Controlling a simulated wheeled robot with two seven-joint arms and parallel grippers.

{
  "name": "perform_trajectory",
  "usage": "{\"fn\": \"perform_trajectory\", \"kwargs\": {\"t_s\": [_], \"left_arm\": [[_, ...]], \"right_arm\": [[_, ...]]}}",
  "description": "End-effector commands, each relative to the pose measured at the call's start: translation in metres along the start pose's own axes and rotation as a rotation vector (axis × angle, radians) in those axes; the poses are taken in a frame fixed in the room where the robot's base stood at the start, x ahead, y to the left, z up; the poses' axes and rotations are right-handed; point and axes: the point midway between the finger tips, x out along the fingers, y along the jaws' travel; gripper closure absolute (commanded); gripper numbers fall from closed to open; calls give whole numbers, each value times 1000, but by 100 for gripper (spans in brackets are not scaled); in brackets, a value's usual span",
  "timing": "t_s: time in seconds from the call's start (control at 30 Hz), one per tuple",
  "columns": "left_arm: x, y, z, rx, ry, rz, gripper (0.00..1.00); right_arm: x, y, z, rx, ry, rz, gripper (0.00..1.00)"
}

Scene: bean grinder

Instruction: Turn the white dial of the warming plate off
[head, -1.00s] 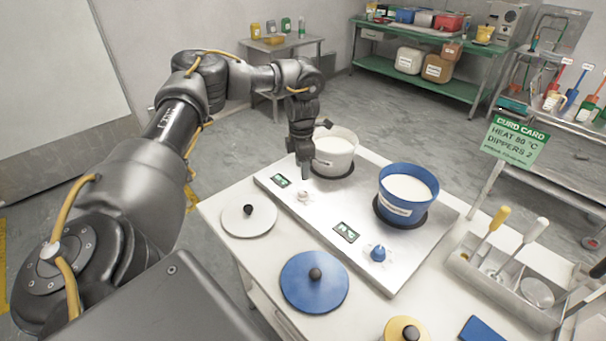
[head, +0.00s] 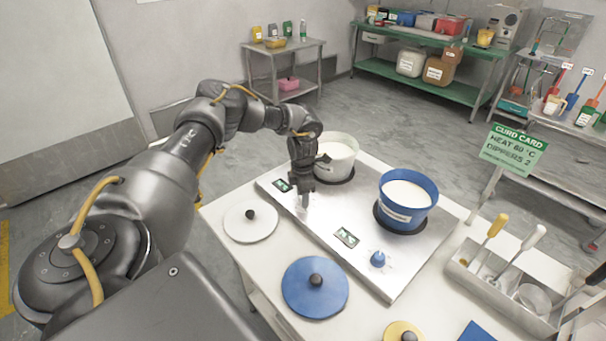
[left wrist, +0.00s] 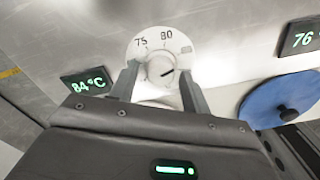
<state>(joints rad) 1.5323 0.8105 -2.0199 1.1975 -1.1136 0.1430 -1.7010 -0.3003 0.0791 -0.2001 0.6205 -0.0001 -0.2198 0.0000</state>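The warming plate (head: 330,215) is a pale metal slab on the white table, holding a white pot (head: 335,160) and a blue pot (head: 405,200). In the left wrist view, the white dial (left wrist: 160,68) has a round knob with a dark pointer line aimed right and slightly up; its scale shows 75, 80 and a small box mark. My left gripper (head: 303,207) points down at the dial and mostly hides it in the head view. Its two fingers (left wrist: 160,85) stand open on either side of the knob, with visible gaps.
A green display (left wrist: 87,82) reads 84 °C beside the white dial. A blue dial (head: 378,259) and a second display (head: 346,237) sit nearer the front. White (head: 250,222) and blue (head: 314,287) lids lie in front. A utensil tray (head: 505,285) stands at right.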

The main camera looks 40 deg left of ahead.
Motion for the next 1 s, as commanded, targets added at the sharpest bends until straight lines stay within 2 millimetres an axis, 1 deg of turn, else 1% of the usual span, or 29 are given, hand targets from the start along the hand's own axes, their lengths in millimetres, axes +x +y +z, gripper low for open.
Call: {"fn": "perform_trajectory", "kwargs": {"t_s": [0.03,0.3,0.47,0.67,0.87,1.0], "left_arm": [[0,0,0,0,0,0,60],[0,0,0,0,0,0,94],[-1,0,0,-8,0,0,94],[-2,0,0,-68,0,0,94],[-2,-1,0,-204,0,-1,94],[-2,-1,0,-332,0,-2,94]], "right_arm": [[0,0,0,0,0,0,64],[0,0,0,0,0,0,64],[-1,0,0,0,0,0,64],[-5,0,-1,0,0,0,64],[-12,0,-1,0,0,0,64],[-18,1,-2,0,0,0,64]]}}
